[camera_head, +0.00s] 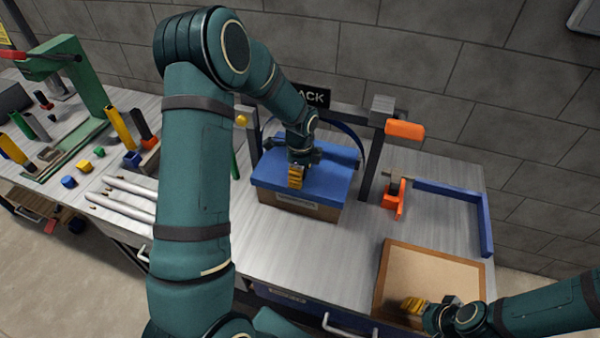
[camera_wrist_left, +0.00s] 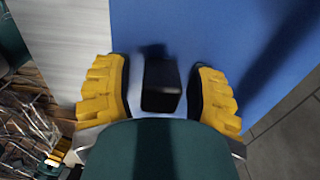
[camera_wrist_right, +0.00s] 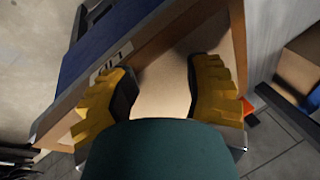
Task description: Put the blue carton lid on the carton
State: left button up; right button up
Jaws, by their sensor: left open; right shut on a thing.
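The blue lid (camera_head: 334,177) lies over the top of the brown carton (camera_head: 322,212), which has a label on its front. My left gripper (camera_head: 295,176) is above the lid. It is open, with its fingers on either side of the lid's black handle (camera_wrist_left: 161,85); the blue lid surface (camera_wrist_left: 225,35) shows behind. My right gripper (camera_head: 413,305) is low over the front of a tan tray (camera_head: 383,268).
A dark frame (camera_head: 373,150) stands behind the carton. Orange pieces (camera_head: 395,198) and a blue angled rail (camera_head: 486,235) are to its right. White cylinders (camera_head: 120,203), small blocks and a green press (camera_head: 85,85) are on the left. Bare metal tabletop lies between carton and tray.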

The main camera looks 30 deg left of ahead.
jog(key=shift+f, duration=0.25)
pick_arm(q)
jog(key=shift+s+r, duration=0.2)
jog(key=shift+r, duration=3.85)
pick_arm(e)
jog(key=shift+s, duration=0.1)
